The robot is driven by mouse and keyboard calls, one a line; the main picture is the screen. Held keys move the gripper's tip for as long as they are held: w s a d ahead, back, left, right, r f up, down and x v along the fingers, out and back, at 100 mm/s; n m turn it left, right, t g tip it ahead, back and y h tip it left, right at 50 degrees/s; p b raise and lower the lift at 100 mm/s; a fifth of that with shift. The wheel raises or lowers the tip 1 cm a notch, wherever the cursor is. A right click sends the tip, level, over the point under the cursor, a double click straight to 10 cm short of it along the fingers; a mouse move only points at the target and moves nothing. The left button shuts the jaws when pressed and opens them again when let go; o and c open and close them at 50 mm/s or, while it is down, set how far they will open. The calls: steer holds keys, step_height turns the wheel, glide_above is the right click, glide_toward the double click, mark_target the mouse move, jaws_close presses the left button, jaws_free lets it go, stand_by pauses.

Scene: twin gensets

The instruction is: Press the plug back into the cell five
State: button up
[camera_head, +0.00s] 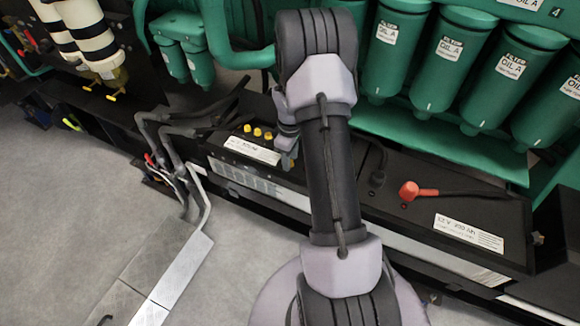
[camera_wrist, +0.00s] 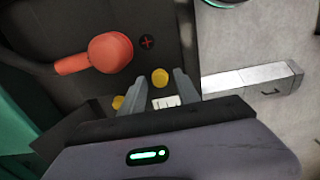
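In the wrist view my gripper (camera_wrist: 161,76) points at the dark battery top (camera_wrist: 175,30) with its two grey fingers apart. A yellow plug (camera_wrist: 160,77) shows between the fingertips, with a gap on each side. A second yellow plug (camera_wrist: 118,102) is left of the left finger, partly hidden. In the head view several yellow plugs (camera_head: 257,132) stand in a row on the left battery (camera_head: 225,133). My gripper (camera_head: 287,155) is right of that row, mostly hidden behind my arm. I cannot tell which plug belongs to cell five, nor how deep the near one sits.
A red terminal cover (camera_wrist: 108,52) with its cable lies left of my fingers in the wrist view. The right battery has another red cover (camera_head: 409,191). Green filter canisters (camera_head: 455,55) stand behind. Black cables (camera_head: 175,130) rise at the left; grey floor (camera_head: 75,220) is open.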

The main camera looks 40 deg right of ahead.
steer(key=shift+r, duration=0.1)
steer(key=shift+c, duration=0.5)
jaws_close()
steer(key=shift+r, duration=0.1)
step_height(320, 180, up, 4)
steer(key=p, duration=0.3)
